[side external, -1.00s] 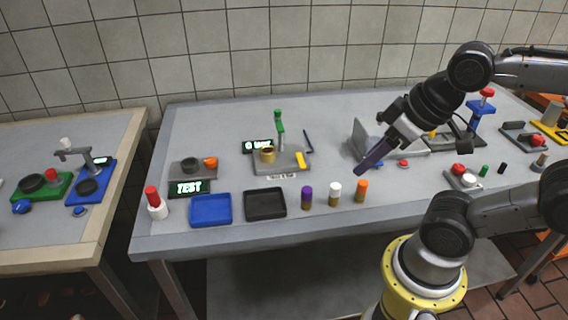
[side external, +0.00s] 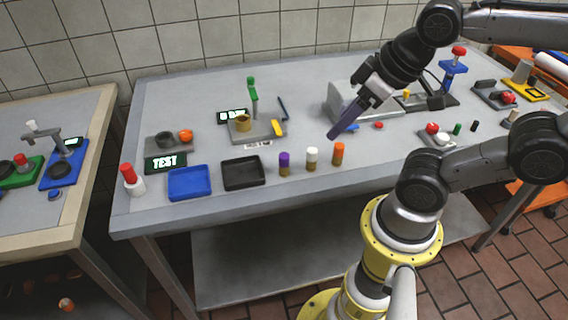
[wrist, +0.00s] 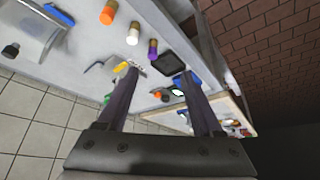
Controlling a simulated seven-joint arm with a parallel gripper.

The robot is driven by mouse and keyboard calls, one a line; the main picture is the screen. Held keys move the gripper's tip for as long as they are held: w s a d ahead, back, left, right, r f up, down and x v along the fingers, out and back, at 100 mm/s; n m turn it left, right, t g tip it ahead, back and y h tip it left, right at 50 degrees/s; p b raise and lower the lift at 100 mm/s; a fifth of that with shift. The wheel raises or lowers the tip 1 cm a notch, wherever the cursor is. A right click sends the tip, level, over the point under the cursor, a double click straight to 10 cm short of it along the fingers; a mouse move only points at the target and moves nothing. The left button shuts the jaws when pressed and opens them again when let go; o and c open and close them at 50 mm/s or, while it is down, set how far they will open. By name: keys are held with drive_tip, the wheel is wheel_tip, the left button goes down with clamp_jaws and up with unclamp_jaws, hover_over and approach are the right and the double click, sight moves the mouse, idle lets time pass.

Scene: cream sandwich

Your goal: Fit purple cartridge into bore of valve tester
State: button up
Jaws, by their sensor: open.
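The purple cartridge (side external: 284,163) stands upright on the table, with a brass-coloured lower part. It is left of a white and an orange cartridge, and it also shows in the wrist view (wrist: 153,48). What appears to be the valve tester (side external: 262,134) is a grey base with a brass-coloured round bore (side external: 243,124), a green lever (side external: 252,88) and a lit display. The inside of the bore cannot be made out. My gripper (side external: 333,134) is open and empty, above the table behind and beside the orange cartridge. Its two fingers (wrist: 160,82) stand apart in the wrist view.
The white (side external: 312,158) and orange (side external: 338,153) cartridges stand close beside the purple one. A black tray (side external: 243,186) and a blue tray (side external: 189,196) lie to the left. A TEST display (side external: 165,162) stands behind the blue tray. A grey machine (side external: 352,98) is behind my gripper.

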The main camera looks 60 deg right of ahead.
drive_tip(key=m+g, duration=0.5)
drive_tip(key=m, duration=0.7)
hover_over(284, 155)
wheel_tip(284, 155, down, 3)
drive_tip(key=shift+g, duration=0.3)
drive_tip(key=f, duration=0.8)
drive_tip(key=shift+s+f, duration=0.25)
drive_tip(key=shift+s, duration=0.05)
drive_tip(key=shift+w+f, duration=0.15)
drive_tip(key=shift+f, duration=1.35)
drive_tip(key=shift+w+f, duration=0.1)
drive_tip(key=shift+f, duration=1.4)
